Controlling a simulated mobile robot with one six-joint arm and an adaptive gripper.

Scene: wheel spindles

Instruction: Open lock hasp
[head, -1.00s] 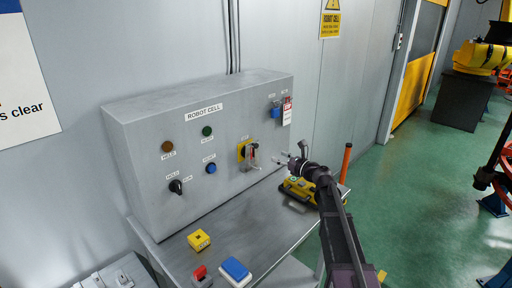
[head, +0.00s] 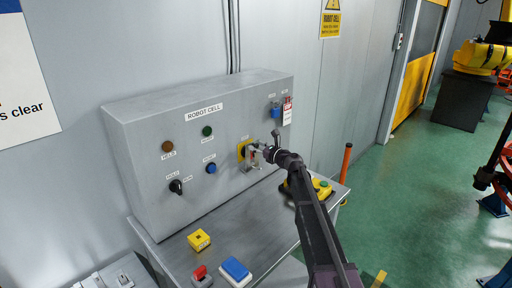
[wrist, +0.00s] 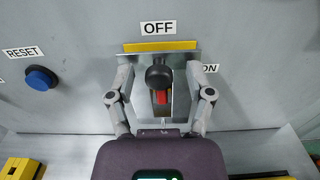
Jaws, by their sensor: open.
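A switch with a black knob (wrist: 159,75) and a red part (wrist: 161,97) below it sits on the grey panel between OFF and ON labels. A yellow plate (wrist: 160,46) shows above it. A bare metal plate (wrist: 183,105) around the knob looks like part of the hasp; its exact shape is unclear. My gripper (wrist: 160,72) is open, one finger on each side of the knob and plate. I cannot tell whether the fingers touch the metal. In the head view, my gripper (head: 258,148) is at the switch and hides part of it.
A blue padlock (head: 275,112) and a red-and-white tag (head: 287,108) hang on the panel's upper right. A blue button (wrist: 40,78) lies left of the switch. The shelf (head: 225,218) below carries a yellow box (head: 199,240) and a yellow device with a green button (head: 323,185).

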